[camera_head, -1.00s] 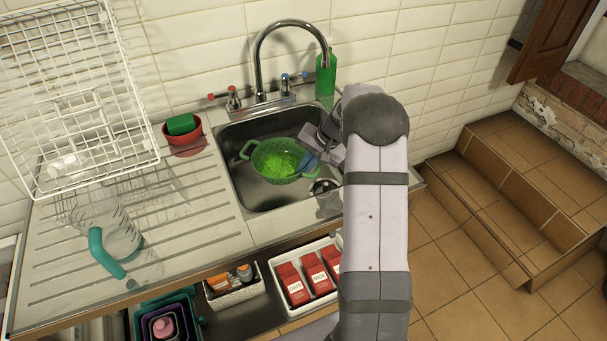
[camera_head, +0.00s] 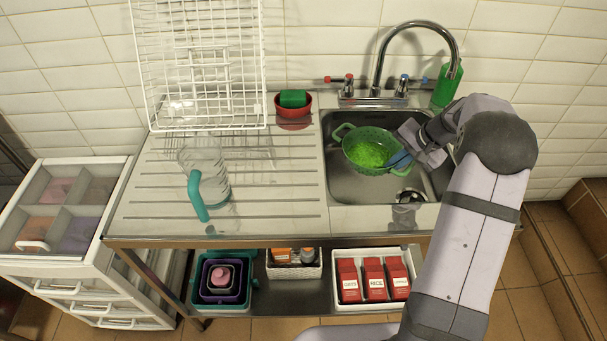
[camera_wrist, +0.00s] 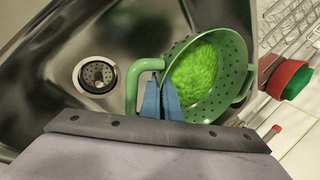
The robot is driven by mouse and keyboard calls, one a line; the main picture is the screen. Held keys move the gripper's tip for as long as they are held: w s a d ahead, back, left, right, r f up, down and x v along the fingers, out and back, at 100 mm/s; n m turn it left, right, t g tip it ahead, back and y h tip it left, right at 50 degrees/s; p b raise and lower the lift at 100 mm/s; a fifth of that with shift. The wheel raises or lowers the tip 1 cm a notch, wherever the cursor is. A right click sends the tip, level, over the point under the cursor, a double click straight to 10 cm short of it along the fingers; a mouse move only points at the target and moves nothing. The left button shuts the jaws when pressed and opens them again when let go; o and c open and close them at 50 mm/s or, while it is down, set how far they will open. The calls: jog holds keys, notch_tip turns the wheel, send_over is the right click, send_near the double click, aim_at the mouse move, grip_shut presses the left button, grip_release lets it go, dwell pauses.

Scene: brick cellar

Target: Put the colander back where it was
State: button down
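The green colander (camera_head: 347,146), with bright green contents (camera_head: 369,154), is in the sink (camera_head: 343,190). Two loop handles stick out from its rim. My gripper (camera_head: 400,158) reaches in from the right, its blue fingers closed at the colander's right-hand handle. In the wrist view the blue fingers (camera_wrist: 161,98) pinch close together where the handle meets the rim of the colander (camera_wrist: 236,60). The exact contact is partly hidden by the fingers. I cannot tell whether the colander's base touches the sink floor.
A tap (camera_head: 378,70) arches over the sink. A green bottle (camera_head: 446,86) stands behind it. Left are a red bowl (camera_head: 293,110) with a green sponge, a wire rack (camera_head: 200,60) and a jug (camera_head: 208,170) on the drainboard (camera_head: 145,195). A drawer unit (camera_head: 75,260) stands far left.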

jog(key=w+a+r+n+g+y+p, duration=0.15)
jog(key=a+r+n+p, duration=0.55)
jog(key=a+r, duration=1.55)
jog(key=shift+s+n+g, duration=0.8)
jog(key=shift+s+g, duration=0.15)
jog(key=shift+s, duration=2.55)
notch_tip(320, 180, down, 17)
jog(key=p, duration=0.5)
jog(key=shift+r, duration=0.1)
jog(key=shift+d+f, duration=0.1)
jog(key=shift+f, duration=0.15)
jog(key=shift+f, duration=0.1)
jog(key=shift+f, duration=0.15)
jog(key=c, duration=2)
grip_release()
